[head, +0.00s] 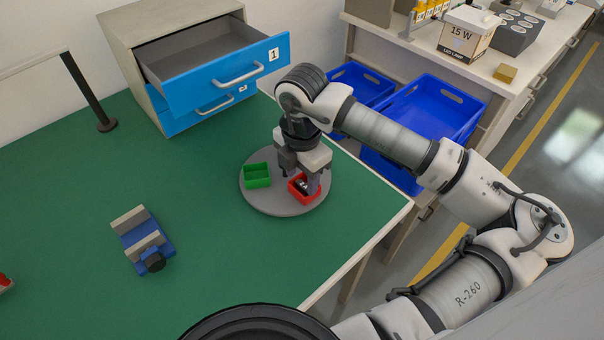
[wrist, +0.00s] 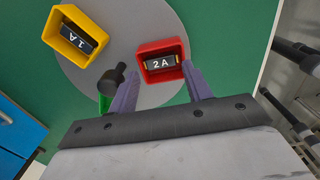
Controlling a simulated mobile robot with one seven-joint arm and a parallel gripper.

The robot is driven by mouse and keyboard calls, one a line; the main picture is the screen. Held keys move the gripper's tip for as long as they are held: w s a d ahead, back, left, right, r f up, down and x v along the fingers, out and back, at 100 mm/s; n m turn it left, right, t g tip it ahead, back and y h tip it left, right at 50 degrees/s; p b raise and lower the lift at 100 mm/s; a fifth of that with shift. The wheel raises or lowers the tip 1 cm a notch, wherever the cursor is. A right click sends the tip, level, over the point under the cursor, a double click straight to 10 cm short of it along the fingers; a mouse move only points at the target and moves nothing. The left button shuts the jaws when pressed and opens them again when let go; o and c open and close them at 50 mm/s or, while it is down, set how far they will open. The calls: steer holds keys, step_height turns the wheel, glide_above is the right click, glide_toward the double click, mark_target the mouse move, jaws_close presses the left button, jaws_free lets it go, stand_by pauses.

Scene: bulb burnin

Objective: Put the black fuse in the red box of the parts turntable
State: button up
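A black fuse marked 2A (wrist: 163,63) lies inside the red box (wrist: 142,48) on the grey parts turntable (wrist: 93,78). In the head view the red box (head: 305,197) is at the turntable's (head: 262,205) front right, with the dark fuse (head: 302,185) partly visible in it. My gripper (wrist: 160,70) is open, its two fingers apart and nothing held between them. It points down at the red box, its fingertips close to the box's near side; whether they touch it I cannot tell. In the head view my gripper (head: 300,180) partly covers the box.
A yellow box (wrist: 78,34) on the turntable holds another dark fuse, marked 1A (wrist: 78,38). A green box (head: 257,175) is at the left, and a black knob (wrist: 112,78) rises near my left finger. An open drawer (head: 215,75) and a blue fixture (head: 145,242) are on the green table.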

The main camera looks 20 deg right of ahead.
mark_target(302, 187)
steer(key=shift+s+f, duration=0.35)
steer(key=r+p, duration=0.1)
steer(key=p, duration=0.1)
steer(key=shift+d+r+p, duration=0.1)
steer(key=shift+r+p, duration=0.25)
step_height(302, 187, up, 12)
steer(key=b, duration=0.2)
steer(key=shift+w+f, duration=0.15)
steer(key=shift+w, duration=0.05)
stand_by(0.8)
